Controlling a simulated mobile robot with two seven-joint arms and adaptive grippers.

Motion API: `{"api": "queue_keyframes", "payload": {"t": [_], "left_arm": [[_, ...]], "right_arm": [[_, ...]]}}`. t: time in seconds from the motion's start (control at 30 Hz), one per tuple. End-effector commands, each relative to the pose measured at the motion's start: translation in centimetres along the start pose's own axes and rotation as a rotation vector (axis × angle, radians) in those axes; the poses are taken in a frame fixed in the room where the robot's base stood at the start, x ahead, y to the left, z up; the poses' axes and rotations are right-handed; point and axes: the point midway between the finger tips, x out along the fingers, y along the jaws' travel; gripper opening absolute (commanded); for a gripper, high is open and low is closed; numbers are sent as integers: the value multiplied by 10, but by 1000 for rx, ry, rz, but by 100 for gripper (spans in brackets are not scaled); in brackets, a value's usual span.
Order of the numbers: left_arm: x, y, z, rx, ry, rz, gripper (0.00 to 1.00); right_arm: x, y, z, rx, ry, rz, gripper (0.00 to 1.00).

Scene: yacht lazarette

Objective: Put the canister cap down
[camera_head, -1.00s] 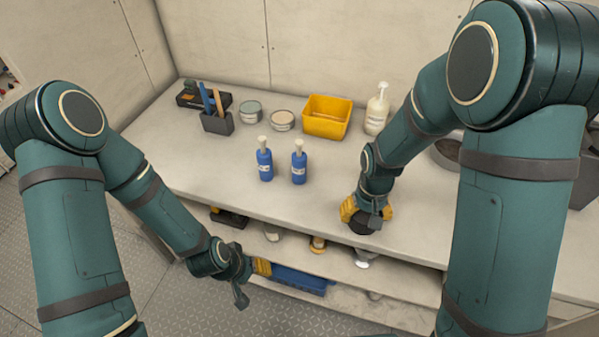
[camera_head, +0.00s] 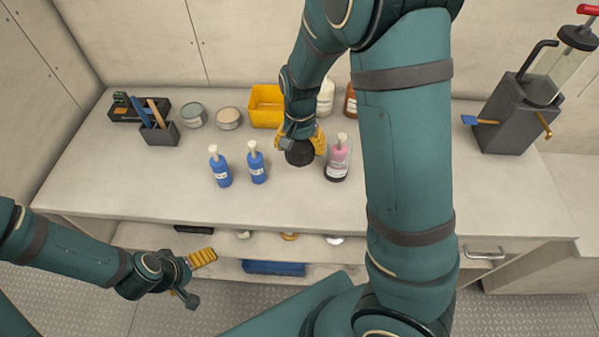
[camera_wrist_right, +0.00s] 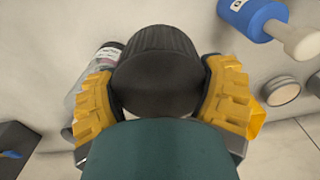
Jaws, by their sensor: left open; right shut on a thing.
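The canister cap (camera_head: 299,152) is black, round and ribbed. My right gripper (camera_head: 301,143) is shut on it, over the worktop between a blue bottle and a pink-labelled bottle. In the right wrist view the cap (camera_wrist_right: 157,72) sits between the yellow fingers of my right gripper (camera_wrist_right: 160,95). I cannot tell whether the cap touches the worktop. My left gripper (camera_head: 198,276) is open and empty, in front of the worktop's front edge and low by the shelf.
Two blue pump bottles (camera_head: 220,167) (camera_head: 256,163) stand left of the cap. The pink-labelled bottle (camera_head: 338,160) stands close on its right. A yellow bin (camera_head: 265,108) is behind. A grey pump unit (camera_head: 510,115) stands at right. The worktop's front left (camera_head: 130,190) is clear.

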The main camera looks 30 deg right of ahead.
Motion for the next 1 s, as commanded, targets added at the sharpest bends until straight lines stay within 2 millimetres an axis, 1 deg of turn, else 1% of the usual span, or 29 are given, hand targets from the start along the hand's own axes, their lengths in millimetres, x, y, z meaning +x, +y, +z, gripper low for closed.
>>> {"api": "queue_keyframes", "payload": {"t": [0.03, 0.1, 0.2, 0.3, 0.47, 0.73, 1.0], "left_arm": [[6, -2, 1, 0, 0, -1, 100], [9, -3, 1, 0, 0, -2, 100], [13, -4, 2, 0, 0, -3, 100], [15, -5, 2, 1, 0, -3, 100], [16, -5, 2, 1, 0, -3, 100], [24, -8, 5, 3, -5, -3, 100], [23, -8, 5, 3, -6, -3, 100]], "right_arm": [[17, 1, 0, 2, -3, 3, 32], [32, 1, 0, 1, -3, 4, 32], [50, 0, 0, 0, -2, 2, 32], [61, 0, 0, -1, -1, 1, 32], [69, 0, 0, -1, 1, -1, 32], [103, 0, 0, -1, -1, 1, 32], [104, 0, 0, -2, 1, -2, 32]]}}
